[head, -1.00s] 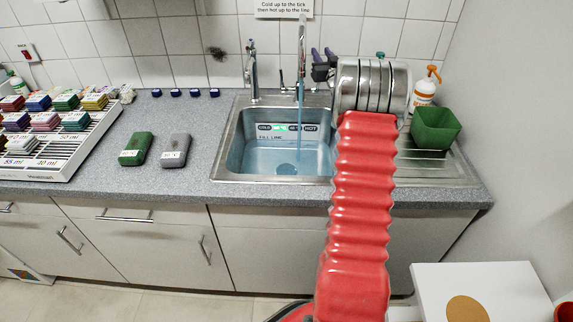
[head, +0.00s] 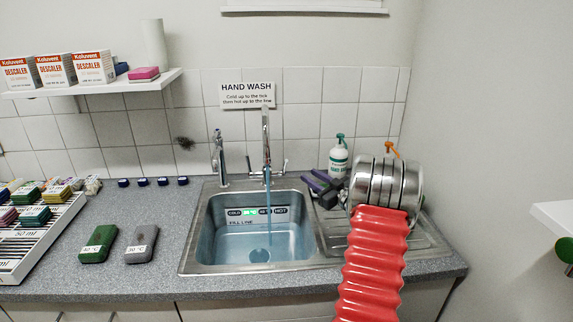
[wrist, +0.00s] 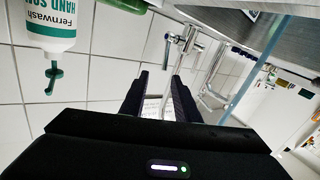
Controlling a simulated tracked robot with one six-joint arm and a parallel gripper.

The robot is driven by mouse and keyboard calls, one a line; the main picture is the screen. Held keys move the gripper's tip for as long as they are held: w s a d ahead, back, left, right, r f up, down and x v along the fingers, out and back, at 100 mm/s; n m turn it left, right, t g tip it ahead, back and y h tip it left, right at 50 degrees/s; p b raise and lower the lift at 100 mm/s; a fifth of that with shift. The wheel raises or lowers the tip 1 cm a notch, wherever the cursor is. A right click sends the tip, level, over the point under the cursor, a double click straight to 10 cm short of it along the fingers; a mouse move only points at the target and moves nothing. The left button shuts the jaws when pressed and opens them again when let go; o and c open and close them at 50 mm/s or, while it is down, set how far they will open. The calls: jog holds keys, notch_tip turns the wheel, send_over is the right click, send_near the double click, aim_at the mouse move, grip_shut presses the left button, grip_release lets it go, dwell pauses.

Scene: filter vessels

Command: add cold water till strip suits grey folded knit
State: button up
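The steel sink basin (head: 190,245) holds bluish water (head: 225,250). A stream (head: 267,200) runs into it from the tall tap (head: 266,150), which has side levers. The strip (head: 258,213) on the basin's back wall reads COLD at left and HOT at right; its second segment is lit green. FILL LINE is marked beneath it. The grey folded knit (head: 144,240) lies on the counter left of the sink, its small temperature label hard to read. My gripper (head: 322,186) is right of the tap, apart from it; its fingers stand apart and empty in the wrist view (wrist: 160,88).
A green folded piece (head: 98,242) lies beside the grey one. A second tap (head: 218,160) stands at the sink's back left. A soap bottle (head: 339,158) is behind my arm. A rack of coloured pieces (head: 45,235) fills the far left. A HAND WASH sign (head: 248,95) hangs above.

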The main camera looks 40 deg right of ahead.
aim_at(286, 165)
jog(key=shift+a+r+n+y, duration=0.15)
jog(key=shift+a+n+y, duration=0.15)
jog(key=shift+a, duration=0.15)
jog(key=shift+w, duration=0.2)
jog(key=w, duration=0.4)
jog(key=w+d, duration=0.1)
jog(key=w, duration=0.8)
jog(key=shift+w+d, duration=0.2)
jog(key=shift+w, duration=0.05)
grip_shut()
